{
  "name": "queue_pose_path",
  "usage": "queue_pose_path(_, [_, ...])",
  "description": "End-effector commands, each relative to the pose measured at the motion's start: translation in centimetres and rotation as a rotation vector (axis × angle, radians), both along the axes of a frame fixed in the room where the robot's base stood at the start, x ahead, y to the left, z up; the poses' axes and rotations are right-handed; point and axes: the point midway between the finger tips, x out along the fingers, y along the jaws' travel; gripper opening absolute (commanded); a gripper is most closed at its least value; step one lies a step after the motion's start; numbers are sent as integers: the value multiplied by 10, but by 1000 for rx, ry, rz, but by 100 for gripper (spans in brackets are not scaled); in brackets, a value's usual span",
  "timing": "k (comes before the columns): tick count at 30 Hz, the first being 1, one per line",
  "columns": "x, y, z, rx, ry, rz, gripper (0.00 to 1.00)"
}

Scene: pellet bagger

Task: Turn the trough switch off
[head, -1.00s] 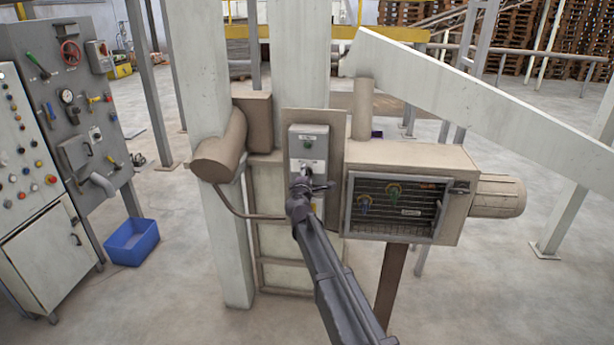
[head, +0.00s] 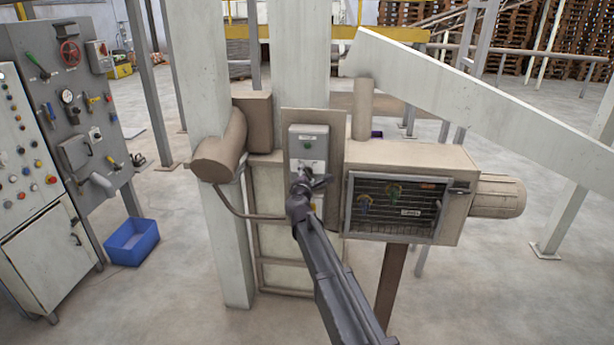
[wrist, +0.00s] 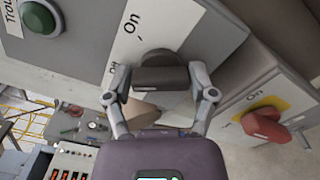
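The trough switch is a dark rotary knob (wrist: 161,72) on a white label plate of a grey control box (head: 309,140). In the wrist view, "On" reads on the plate above the knob, and a second marking beside it is partly hidden by my left finger. My gripper (wrist: 162,84) has one finger at each side of the knob, seemingly touching it. In the head view my gripper (head: 314,182) is at the box front and largely hides the knob. A green round button or lamp (wrist: 39,17) sits beside lettering starting "Trou".
A red switch on a yellow plate (wrist: 266,122) is close by on the right in the wrist view. A beige machine housing with a mesh window (head: 395,208) stands right of the box. A large control cabinet (head: 40,250) and blue bin (head: 132,243) are at left.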

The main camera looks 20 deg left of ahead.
Motion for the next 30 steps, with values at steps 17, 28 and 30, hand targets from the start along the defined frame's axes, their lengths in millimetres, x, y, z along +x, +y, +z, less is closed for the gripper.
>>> queue_pose_path(17, [-3, -1, 0, 5, 2, -1, 100])
queue_pose_path(28, [-36, -9, 0, 4, 1, 1, 100])
queue_pose_path(30, [-47, -12, 0, 4, 2, 0, 100])
